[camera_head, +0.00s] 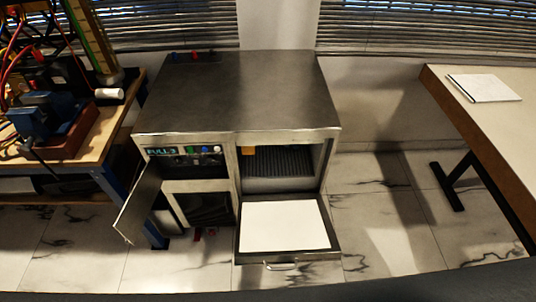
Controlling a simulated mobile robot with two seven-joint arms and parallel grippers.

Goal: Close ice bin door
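A steel cabinet (240,95) stands against the wall in the middle of the view. On its right half, a flap door (284,226) hangs open, folded down and out, with a white inner panel and a bar handle (281,266) at its front edge. The compartment above it (280,165) is open, with a dark ribbed inside and a small orange patch at its upper left. On the left half, a narrow side door (139,198) stands swung open to the left. Which door is the ice bin's is not marked legibly. Neither gripper is in view.
A control panel (187,155) with buttons sits at the cabinet's upper left. A workbench (95,155) with wires and a blue vise stands close on the left. A table (480,125) with a white sheet stands at right. Tiled floor between cabinet and table is clear.

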